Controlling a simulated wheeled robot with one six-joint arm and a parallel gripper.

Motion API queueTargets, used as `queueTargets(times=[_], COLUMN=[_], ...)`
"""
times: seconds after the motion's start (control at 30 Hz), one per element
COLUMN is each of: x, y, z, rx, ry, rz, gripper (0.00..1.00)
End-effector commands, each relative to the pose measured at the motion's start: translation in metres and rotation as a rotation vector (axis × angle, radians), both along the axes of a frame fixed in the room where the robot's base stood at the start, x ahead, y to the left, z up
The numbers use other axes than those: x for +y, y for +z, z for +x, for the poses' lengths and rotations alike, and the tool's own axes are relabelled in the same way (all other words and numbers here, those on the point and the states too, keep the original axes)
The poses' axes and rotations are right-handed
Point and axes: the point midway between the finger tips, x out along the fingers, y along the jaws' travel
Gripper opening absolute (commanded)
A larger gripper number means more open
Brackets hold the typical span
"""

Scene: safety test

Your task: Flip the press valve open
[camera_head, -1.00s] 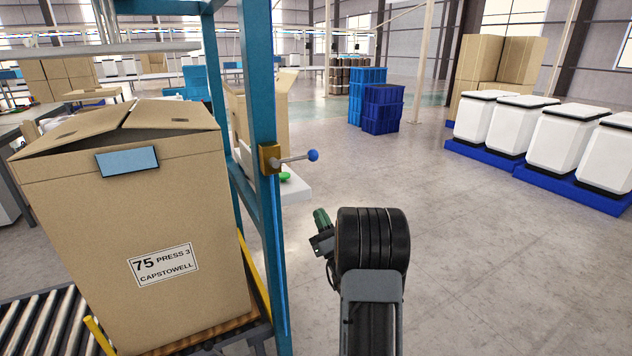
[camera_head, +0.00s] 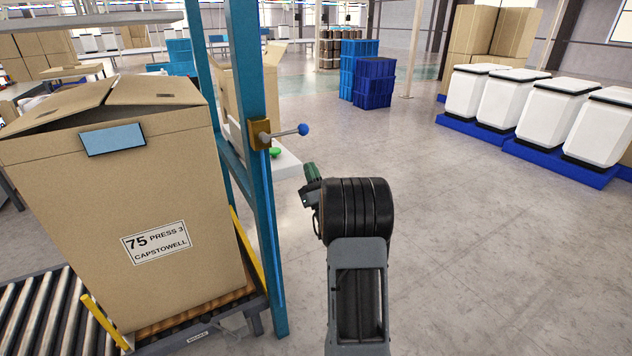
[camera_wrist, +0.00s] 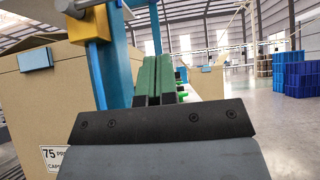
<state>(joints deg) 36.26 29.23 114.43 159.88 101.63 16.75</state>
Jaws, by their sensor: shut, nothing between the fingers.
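The press valve is a brass-coloured block (camera_head: 260,134) on a blue post, with a grey lever ending in a blue ball (camera_head: 303,129) that sticks out to the right.
A large cardboard box (camera_head: 150,200) stands on a roller conveyor (camera_head: 40,310) at the left. The blue post (camera_head: 262,220) stands between the box and my arm. White bins (camera_head: 540,105) on blue pallets are at the far right. The floor right of my arm is clear.

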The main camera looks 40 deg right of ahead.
Motion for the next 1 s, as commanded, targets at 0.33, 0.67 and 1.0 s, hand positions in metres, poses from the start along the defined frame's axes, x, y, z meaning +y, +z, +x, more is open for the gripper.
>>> queueTargets(times=[0.33, 0.67, 1.0], x=[-0.003, -0.003, -0.003], y=[0.047, 0.064, 0.064], z=[0.024, 0.024, 0.024], rx=[-0.002, 0.000, 0.000], ry=[0.000, 0.000, 0.000], rz=[0.000, 0.000, 0.000], gripper=[0.00, 0.00, 0.00])
